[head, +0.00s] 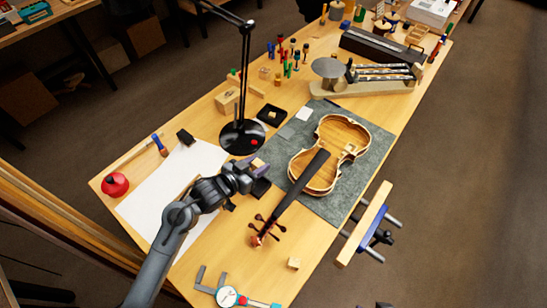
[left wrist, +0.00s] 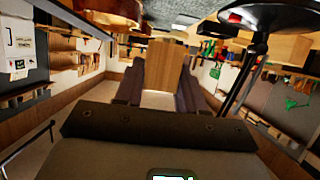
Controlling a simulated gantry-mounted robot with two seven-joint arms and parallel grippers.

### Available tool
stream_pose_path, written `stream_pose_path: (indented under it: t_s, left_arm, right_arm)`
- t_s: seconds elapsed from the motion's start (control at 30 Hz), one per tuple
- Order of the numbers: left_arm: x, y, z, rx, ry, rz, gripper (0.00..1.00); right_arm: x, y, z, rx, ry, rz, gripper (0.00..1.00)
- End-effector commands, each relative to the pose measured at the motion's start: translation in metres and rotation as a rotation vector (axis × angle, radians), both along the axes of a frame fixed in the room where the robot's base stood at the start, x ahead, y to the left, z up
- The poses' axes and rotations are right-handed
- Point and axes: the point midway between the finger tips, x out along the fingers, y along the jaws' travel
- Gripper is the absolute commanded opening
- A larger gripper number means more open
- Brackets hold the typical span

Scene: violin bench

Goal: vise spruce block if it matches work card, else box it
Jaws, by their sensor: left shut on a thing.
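My left gripper (head: 254,167) is over the bench, between the lamp base and the violin. It is shut on a small pale wooden block (left wrist: 165,68), which stands up between the two dark fingers in the left wrist view. The block's light top (head: 258,163) shows only slightly in the head view. The vise (head: 364,224), with a pale wooden jaw and blue body, is fixed at the bench's right edge. A small white card (head: 305,114), perhaps the work card, lies at the mat's upper left; its writing is unreadable. A black open tray (head: 271,115) is beside it. My right gripper is out of view.
An unfinished violin (head: 335,150) lies on a grey-green mat (head: 377,150), its neck reaching toward the front. A black lamp (head: 242,137) stands close to my gripper. Another small wooden block (head: 293,263) and a dial caliper (head: 228,296) lie in front. White paper (head: 150,205) covers the left.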

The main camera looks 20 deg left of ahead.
Motion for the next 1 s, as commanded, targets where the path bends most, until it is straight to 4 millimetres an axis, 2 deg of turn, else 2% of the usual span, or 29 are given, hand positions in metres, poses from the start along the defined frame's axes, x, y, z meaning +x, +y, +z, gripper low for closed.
stream_pose_path:
  t_s: [0.03, 0.1, 0.27, 0.57, 1.0]
  left_arm:
    - [-0.004, 0.004, 0.002, -0.001, 0.003, 0.008, 0.06]
    - [-0.006, 0.006, -0.001, -0.002, 0.001, 0.014, 0.06]
    - [-0.009, 0.005, -0.009, -0.001, -0.001, 0.012, 0.06]
    - [-0.008, 0.005, -0.028, -0.001, -0.002, 0.013, 0.06]
    - [-0.008, 0.005, -0.064, 0.0, -0.002, 0.013, 0.06]
  right_arm:
    - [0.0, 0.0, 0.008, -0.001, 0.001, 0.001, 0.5]
    - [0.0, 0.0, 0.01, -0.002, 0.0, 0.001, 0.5]
    - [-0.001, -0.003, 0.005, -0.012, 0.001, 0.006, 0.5]
    - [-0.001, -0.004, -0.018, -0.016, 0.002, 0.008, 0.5]
    - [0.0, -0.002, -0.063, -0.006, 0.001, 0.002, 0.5]
